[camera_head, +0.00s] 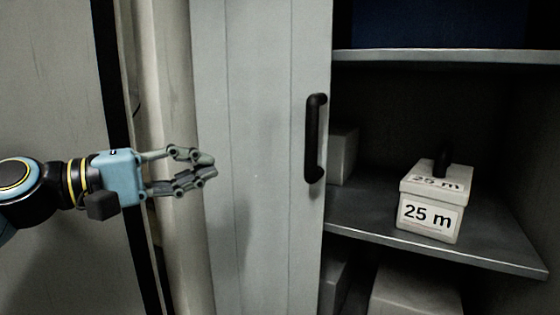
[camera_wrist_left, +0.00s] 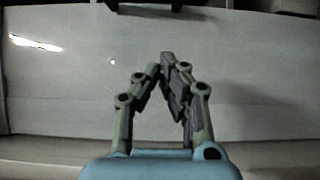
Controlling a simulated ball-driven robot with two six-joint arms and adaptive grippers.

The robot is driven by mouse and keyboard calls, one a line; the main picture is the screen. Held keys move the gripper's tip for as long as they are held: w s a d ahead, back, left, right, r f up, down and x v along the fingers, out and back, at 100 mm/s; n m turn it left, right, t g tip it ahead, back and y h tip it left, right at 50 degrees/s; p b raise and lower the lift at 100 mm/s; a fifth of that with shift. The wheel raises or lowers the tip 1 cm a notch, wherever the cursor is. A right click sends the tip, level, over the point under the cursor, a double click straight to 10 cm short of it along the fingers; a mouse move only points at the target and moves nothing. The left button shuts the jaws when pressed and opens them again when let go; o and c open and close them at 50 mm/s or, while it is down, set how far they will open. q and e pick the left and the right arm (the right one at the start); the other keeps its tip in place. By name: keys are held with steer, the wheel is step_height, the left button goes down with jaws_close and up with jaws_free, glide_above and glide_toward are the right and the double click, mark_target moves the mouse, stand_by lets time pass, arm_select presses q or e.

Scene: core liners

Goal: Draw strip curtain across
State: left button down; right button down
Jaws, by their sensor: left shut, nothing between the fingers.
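The strip curtain (camera_head: 270,220) is a pale grey slatted panel covering the left part of the shelving in the head view. A black upright handle (camera_head: 315,138) sits near its right edge. In the left wrist view the panel (camera_wrist_left: 65,85) fills most of the picture, with a dark piece at the top edge. My left gripper (camera_head: 210,172) is left of the handle, in front of the panel's left part, apart from the handle. It is shut and empty; its fingers also show in the left wrist view (camera_wrist_left: 165,65). My right gripper is not in view.
Right of the panel the shelving is open. A box labelled 25 m (camera_head: 428,215) with a dark handle stands on the middle shelf (camera_head: 490,250). A pale box (camera_head: 342,155) is partly hidden behind the panel edge. A dark blue thing (camera_head: 440,22) is on the upper shelf.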

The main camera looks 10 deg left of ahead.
arm_select(q)
steer(key=shift+s+d+p+x, duration=0.35)
steer(key=shift+p+x, duration=0.15)
steer(key=shift+x, duration=1.55)
steer(key=shift+s+d+p+x, duration=0.25)
steer(key=shift+s+p+x, duration=0.2)
steer(key=shift+x, duration=1.6)
steer(key=shift+s+d+p+x, duration=0.3)
steer(key=shift+p+x, duration=0.25)
steer(key=shift+x, duration=1.45)
